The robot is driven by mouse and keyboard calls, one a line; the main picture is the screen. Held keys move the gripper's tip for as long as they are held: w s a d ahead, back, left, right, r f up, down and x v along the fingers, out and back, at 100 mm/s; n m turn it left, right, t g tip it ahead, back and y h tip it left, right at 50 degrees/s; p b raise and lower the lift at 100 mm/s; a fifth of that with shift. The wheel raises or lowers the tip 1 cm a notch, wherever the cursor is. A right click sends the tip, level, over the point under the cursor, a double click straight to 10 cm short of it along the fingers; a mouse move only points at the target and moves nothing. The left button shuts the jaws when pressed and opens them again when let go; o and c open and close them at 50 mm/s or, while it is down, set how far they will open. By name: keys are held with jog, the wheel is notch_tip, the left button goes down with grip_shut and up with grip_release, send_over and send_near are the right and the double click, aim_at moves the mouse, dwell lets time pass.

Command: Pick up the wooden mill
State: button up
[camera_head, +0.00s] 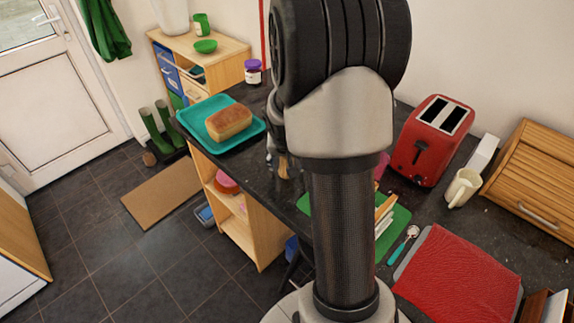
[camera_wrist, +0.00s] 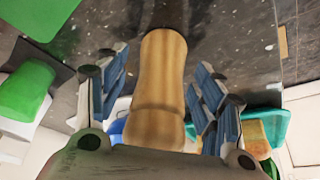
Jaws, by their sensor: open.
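The wooden mill (camera_wrist: 160,95) is pale wood with a waisted, rounded body. In the wrist view it stands in the middle, between the two blue-padded fingers of my gripper (camera_wrist: 159,70). The fingers are apart, with a visible gap on each side of the mill. In the head view, a small part of the mill (camera_head: 283,167) shows on the dark counter, left of my arm. My arm hides much of that area, and my gripper is mostly hidden there.
A teal tray (camera_head: 189,116) with a bread loaf (camera_head: 228,122) lies left of the mill. A red toaster (camera_head: 432,140), white mug (camera_head: 463,187), wooden bread bin (camera_head: 537,175) and red cloth (camera_head: 455,283) are to the right. A green board (camera_head: 394,232) lies partly behind my arm.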

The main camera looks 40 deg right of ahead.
jog(key=shift+c, duration=0.6)
jog(key=c, duration=1.1)
jog(key=shift+r, duration=0.1)
